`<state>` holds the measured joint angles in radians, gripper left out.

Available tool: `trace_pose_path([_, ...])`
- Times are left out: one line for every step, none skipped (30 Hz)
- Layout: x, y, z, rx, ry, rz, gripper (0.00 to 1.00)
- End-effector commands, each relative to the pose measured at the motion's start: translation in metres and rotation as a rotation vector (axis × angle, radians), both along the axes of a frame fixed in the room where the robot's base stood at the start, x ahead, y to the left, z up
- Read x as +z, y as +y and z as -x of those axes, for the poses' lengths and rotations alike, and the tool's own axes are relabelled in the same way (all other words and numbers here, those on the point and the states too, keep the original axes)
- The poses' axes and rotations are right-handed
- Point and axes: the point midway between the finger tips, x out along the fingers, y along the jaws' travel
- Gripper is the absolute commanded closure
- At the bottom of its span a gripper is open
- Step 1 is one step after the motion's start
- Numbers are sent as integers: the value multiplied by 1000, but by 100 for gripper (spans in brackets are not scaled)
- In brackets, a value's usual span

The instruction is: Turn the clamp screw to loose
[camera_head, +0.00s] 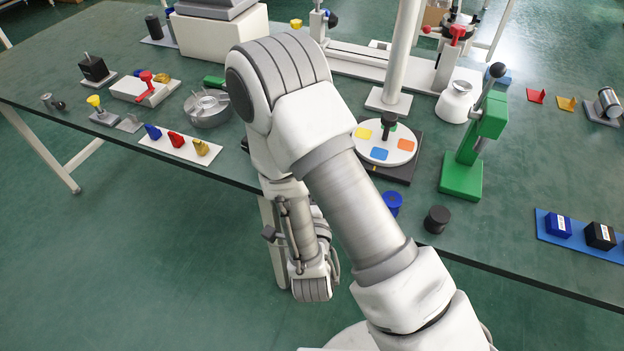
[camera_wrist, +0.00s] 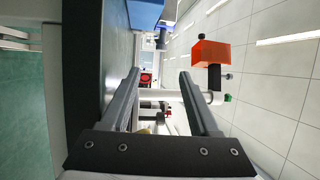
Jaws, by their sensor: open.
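I cannot tell for certain which part is the clamp screw. A red handle (camera_head: 457,34) sits on top of a short white post (camera_head: 445,70) at the back of the bench, in the head view. Which way it is turned is too small to read. My gripper (camera_wrist: 159,76) is open in the wrist view, with nothing between its fingers. A small red part (camera_wrist: 146,78) shows far off beyond the fingertips.
The green bench (camera_head: 100,40) is crowded. A white disc with coloured patches (camera_head: 385,142), a green stand (camera_head: 462,177), a blue ring (camera_head: 392,203) and a black cylinder (camera_head: 437,219) stand near its front edge. An orange block (camera_wrist: 210,52) shows in the wrist view. The floor in front is clear.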

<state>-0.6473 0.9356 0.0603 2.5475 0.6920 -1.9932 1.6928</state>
Motion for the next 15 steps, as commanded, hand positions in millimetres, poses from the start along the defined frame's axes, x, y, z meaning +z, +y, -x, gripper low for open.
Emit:
trace_pose_path([1, 1, 4, 5, -2, 3, 38])
trace_pose_path([2, 1, 5, 5, -4, 3, 38])
trace_pose_path([3, 1, 7, 5, -8, 2, 38])
trace_pose_path([4, 0, 9, 5, -10, 2, 38])
trace_pose_path([4, 1, 12, 5, -4, 2, 38])
trace_pose_path([3, 1, 16, 5, 0, 2, 38])
trace_pose_path([2, 1, 18, 3, 0, 2, 38])
trace_pose_path([1, 0, 20, 3, 1, 1, 38])
trace_pose_path([1, 0, 23, 2, 0, 1, 38])
trace_pose_path([0, 0, 25, 3, 0, 1, 38])
trace_pose_path([0, 0, 27, 2, -1, 1, 38])
trace_pose_path([0, 0, 29, 2, -2, 0, 38])
trace_pose_path([0, -1, 30, 2, -3, 1, 38])
trace_pose_path([0, -1, 31, 1, -4, 1, 38])
trace_pose_path([-1, -1, 33, 1, -5, 0, 38])
